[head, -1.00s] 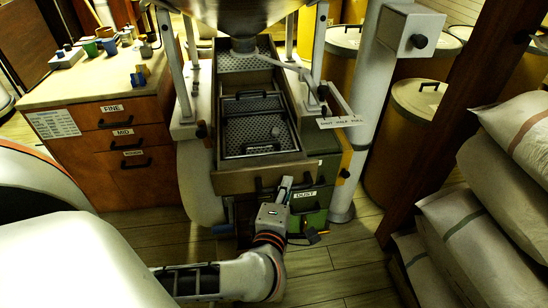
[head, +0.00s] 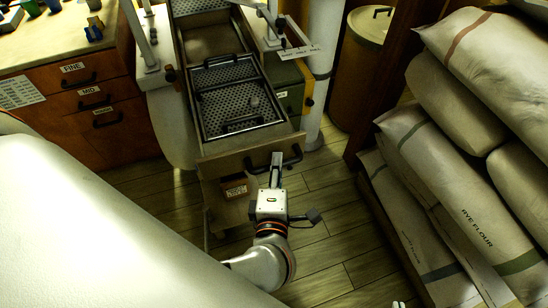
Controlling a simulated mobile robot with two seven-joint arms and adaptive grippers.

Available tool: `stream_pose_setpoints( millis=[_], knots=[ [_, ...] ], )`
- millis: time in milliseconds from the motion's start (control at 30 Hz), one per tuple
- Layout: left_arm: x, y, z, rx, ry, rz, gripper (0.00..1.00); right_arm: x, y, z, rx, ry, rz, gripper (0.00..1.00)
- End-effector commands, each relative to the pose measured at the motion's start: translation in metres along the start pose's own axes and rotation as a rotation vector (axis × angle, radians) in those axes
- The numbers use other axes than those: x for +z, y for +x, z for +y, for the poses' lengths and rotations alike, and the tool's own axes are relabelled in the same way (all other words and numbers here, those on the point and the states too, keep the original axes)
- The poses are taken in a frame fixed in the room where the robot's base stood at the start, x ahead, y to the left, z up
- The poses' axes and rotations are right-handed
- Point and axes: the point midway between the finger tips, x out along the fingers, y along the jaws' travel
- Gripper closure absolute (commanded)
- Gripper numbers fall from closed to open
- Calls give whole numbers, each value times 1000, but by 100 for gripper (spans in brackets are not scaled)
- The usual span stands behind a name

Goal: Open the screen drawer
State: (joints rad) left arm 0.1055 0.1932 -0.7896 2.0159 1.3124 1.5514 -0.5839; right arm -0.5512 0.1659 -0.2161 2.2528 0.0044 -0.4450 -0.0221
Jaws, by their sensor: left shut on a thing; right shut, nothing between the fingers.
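The screen drawer (head: 228,158) stands pulled out toward me from under the hopper, with its tan front facing me. Inside it lies a framed mesh screen (head: 224,82) with a black handle, and a second mesh panel shows further back. My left gripper (head: 276,165) is at the drawer front, shut on its black bar handle (head: 291,160). The fingers cover part of the bar.
A cabinet (head: 110,125) with labelled drawers stands left. Stacked flour sacks (head: 455,190) fill the right side. A lidded bin (head: 368,27) stands behind. Plank floor (head: 325,215) is clear before the drawer.

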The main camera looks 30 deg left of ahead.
Motion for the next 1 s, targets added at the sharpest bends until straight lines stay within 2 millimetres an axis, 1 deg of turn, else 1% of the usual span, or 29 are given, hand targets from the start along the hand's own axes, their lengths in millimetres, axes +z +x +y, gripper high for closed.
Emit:
stream_pose_setpoints(
  millis=[300,333,367,400,767,867,1000],
  knots=[
    [0,-1,-1,-1,0,-1,100,2,0,0,0,1,-3,100],
    [0,-1,-1,-1,0,-1,81,2,0,0,0,1,-3,100],
    [0,-1,-1,-1,0,-1,73,2,0,0,0,1,-3,100],
    [0,-1,-1,-1,0,-1,71,2,0,0,0,1,-3,100],
    [0,-3,-1,-2,0,-1,71,3,0,0,1,3,-4,100],
    [0,-12,-2,-4,0,-1,71,2,0,0,1,2,-4,100],
    [0,-37,-2,-6,-1,-1,71,2,0,0,0,2,-3,100]
  ],
)
